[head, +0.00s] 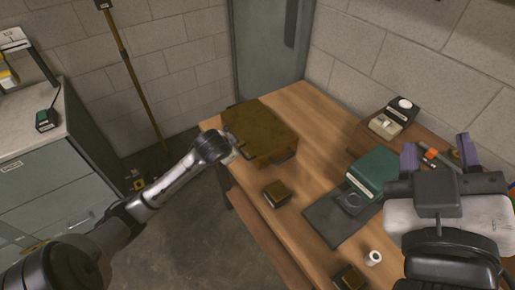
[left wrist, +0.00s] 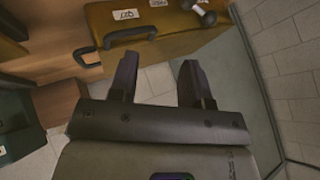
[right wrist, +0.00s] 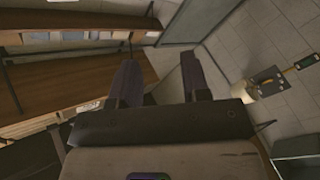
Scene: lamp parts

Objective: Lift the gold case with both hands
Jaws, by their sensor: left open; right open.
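The gold case (head: 258,122) lies on the far left part of the wooden table, with a dark handle on its near side. It also shows at the top of the left wrist view (left wrist: 172,38), with a dark handle (left wrist: 130,35) and white labels. My left gripper (head: 235,152) is at the left edge of the case. In the left wrist view its open fingers (left wrist: 157,68) point at the case with nothing between them. My right gripper (head: 437,153) is open and empty over the right of the table, well away from the case. The case's far side is hidden.
A wooden shelf (head: 377,143) with small items stands along the right wall. A grey cabinet (head: 50,170) is at left.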

